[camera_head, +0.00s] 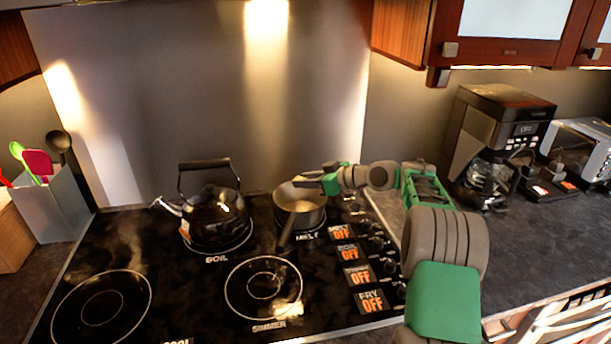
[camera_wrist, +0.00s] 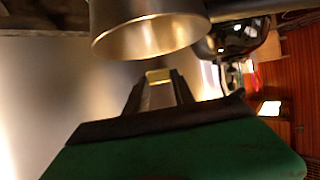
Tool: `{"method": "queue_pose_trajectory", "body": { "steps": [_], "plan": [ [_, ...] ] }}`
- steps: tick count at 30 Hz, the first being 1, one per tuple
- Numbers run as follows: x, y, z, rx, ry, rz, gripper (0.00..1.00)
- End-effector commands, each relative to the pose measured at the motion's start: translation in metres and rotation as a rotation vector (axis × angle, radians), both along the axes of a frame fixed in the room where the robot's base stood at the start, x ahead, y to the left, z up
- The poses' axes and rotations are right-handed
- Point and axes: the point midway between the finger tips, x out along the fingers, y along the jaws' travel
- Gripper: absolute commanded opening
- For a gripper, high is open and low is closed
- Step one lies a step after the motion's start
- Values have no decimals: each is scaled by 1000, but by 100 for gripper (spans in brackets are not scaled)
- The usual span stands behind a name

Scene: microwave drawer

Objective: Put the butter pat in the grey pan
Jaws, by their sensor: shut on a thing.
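The grey pan (camera_head: 302,219) stands on the back right burner of the stovetop, its handle pointing toward the front. In the wrist view the pan (camera_wrist: 150,38) shows its rim and brassy inside close to my fingertips. My gripper (camera_head: 309,182) reaches in from the right, at the pan's rim or over its opening. In the wrist view my gripper (camera_wrist: 159,88) is shut on the small pale-yellow butter pat (camera_wrist: 158,75) at its fingertips. The butter pat is too small to make out in the head view.
A black kettle (camera_head: 215,219) stands on the burner left of the pan. Control knobs (camera_head: 377,244) line the stove's right side. A coffee maker (camera_head: 500,140) and a toaster oven (camera_head: 580,150) stand at the right. The front burners (camera_head: 263,288) are clear.

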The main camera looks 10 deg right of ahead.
Motion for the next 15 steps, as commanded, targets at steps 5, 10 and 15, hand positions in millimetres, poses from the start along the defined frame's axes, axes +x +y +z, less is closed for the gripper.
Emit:
{"method": "queue_pose_trajectory", "body": {
  "steps": [5, 10, 15],
  "plan": [
    [0, 0, -29, 1, 1, 1, 0],
    [0, 0, -47, 1, 0, 0, 0],
    [0, 0, -56, 0, -1, 0, 0]
  ]
}}
